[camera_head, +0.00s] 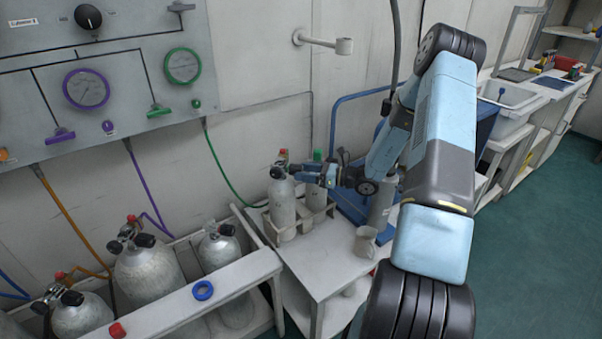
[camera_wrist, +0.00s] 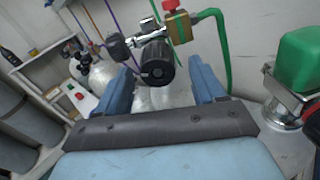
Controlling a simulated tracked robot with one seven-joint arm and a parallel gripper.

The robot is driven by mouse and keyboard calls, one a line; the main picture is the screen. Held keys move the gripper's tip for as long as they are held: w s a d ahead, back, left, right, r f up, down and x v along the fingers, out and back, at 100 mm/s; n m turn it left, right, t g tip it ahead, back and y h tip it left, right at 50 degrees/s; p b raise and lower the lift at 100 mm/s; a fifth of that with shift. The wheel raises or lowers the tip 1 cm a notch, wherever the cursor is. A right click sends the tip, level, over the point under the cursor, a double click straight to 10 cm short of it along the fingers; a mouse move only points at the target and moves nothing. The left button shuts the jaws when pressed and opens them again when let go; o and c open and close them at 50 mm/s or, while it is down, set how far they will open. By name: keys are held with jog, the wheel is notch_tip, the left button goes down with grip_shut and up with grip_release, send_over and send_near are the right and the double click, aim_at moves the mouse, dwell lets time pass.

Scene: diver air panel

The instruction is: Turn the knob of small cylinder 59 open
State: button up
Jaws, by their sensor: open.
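A small white-grey cylinder (camera_head: 282,212) stands upright in a holder on the white bench; I cannot read a number on it. Its black valve knob (camera_head: 277,172) faces my gripper. In the wrist view the black knob (camera_wrist: 157,63) lies between the two blue fingers of my gripper (camera_wrist: 166,82), near their tips. The fingers are open, with gaps at both sides of the knob. My gripper also shows in the head view (camera_head: 306,173), partly in front of the valve. A red cap (camera_wrist: 174,7) and a brass fitting sit above the knob.
A second small cylinder (camera_head: 316,195) with a green top (camera_wrist: 301,60) stands close on the right. A green hose (camera_wrist: 226,60) runs beside the valve. Larger cylinders (camera_head: 148,275) stand in a rack at left. A grey cup (camera_head: 365,242) stands on the bench.

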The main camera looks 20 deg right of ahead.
jog(key=v, duration=1.2)
jog(key=shift+d+f, duration=0.1)
dwell(1.0)
